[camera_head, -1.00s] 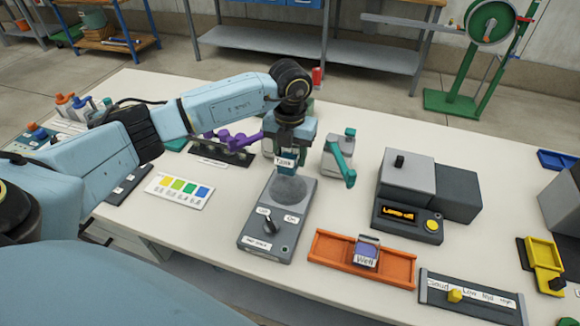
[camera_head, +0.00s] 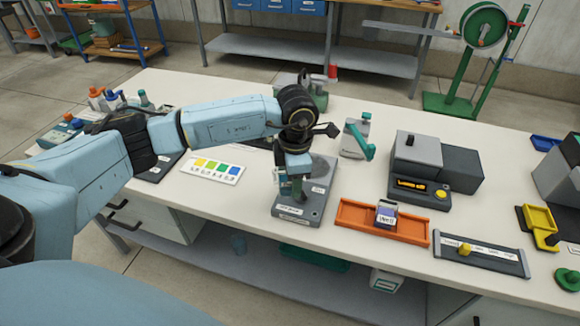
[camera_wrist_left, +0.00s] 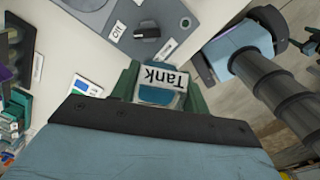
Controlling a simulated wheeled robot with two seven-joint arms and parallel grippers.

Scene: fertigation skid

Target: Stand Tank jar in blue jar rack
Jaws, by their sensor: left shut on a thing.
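The Tank jar (camera_wrist_left: 158,96) shows its white label in the left wrist view, between the green fingers of my left gripper (camera_wrist_left: 160,88). My left gripper (camera_head: 297,190) is shut on the jar and holds it above the grey stirrer box (camera_head: 318,188), near its left and front part. In the head view the gripper and arm hide most of the jar. A small blue tray-like piece (camera_head: 547,143) lies at the table's far right edge; I cannot tell whether it is the blue jar rack. My right gripper is not in view.
An orange rack (camera_head: 408,231) holding the Well jar (camera_head: 385,213) stands right of the stirrer box. Behind are a grey device (camera_head: 415,160) and a jug-like thing with a teal handle (camera_head: 357,140). A colour chart (camera_head: 212,171) lies to the left. The front table edge is close.

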